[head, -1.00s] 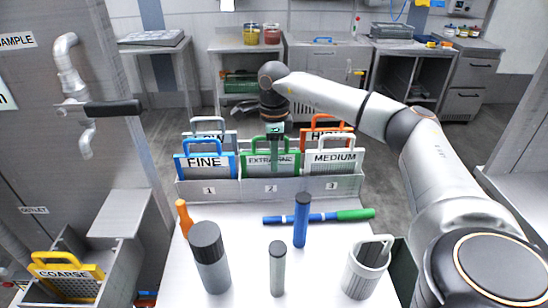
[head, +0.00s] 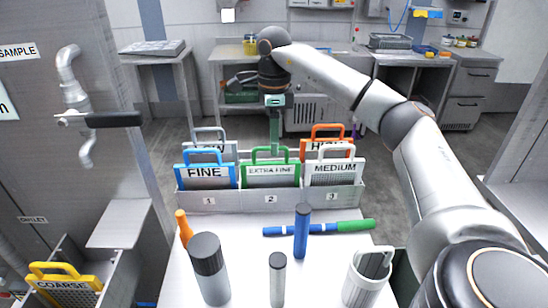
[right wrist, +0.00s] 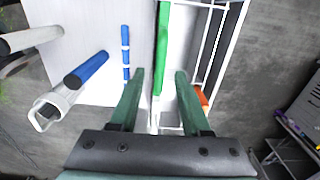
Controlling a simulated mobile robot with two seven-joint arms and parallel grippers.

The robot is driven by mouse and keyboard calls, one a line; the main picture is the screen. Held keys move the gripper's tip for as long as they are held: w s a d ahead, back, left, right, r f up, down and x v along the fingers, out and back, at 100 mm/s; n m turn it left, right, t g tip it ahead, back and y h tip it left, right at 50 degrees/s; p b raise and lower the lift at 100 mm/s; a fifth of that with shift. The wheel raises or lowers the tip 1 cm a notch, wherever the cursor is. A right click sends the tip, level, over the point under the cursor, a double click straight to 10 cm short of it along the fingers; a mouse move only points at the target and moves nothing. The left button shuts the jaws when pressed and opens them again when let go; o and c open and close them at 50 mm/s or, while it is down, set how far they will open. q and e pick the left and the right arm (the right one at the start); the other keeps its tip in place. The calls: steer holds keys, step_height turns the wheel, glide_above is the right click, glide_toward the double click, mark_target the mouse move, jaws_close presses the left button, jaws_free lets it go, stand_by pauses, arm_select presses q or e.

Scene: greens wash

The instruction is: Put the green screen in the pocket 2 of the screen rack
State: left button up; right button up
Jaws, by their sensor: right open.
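The green screen (head: 271,175), labelled EXTRA FINE, stands upright in pocket 2 of the grey screen rack (head: 240,201). Its green handle is up, and it also shows as a green bar in the right wrist view (right wrist: 163,40). My right gripper (head: 274,150) is above the rack, close over the green handle. In the right wrist view its two fingers (right wrist: 158,75) are apart, with the green handle beyond and between them; nothing is held. My left gripper is not in the frames.
A blue FINE screen (head: 206,178) stands in pocket 1 and a white MEDIUM screen (head: 333,173) in pocket 3. A grey screen (head: 210,147) and an orange screen (head: 326,149) stand behind.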

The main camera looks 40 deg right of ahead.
steer(key=shift+r, duration=1.75)
